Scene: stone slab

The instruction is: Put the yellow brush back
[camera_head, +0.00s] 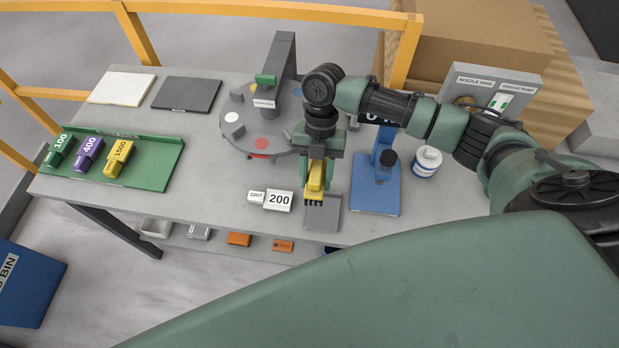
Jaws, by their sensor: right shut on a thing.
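The yellow brush (314,190) is between the fingers of my right gripper (317,182), which points down near the front edge of the table. The gripper is shut on it. Dark prongs or bristles show at the brush's lower end, over a small grey plate (323,224). I cannot tell whether the brush touches the plate. My left gripper is not in view.
A green tray (170,165) with labelled blocks stands at the left. A round grey turntable (232,128) with a post is behind the gripper. A "200" grit sign (279,200), a blue stand (378,193) and a white jar (426,162) are close by. The table between tray and sign is clear.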

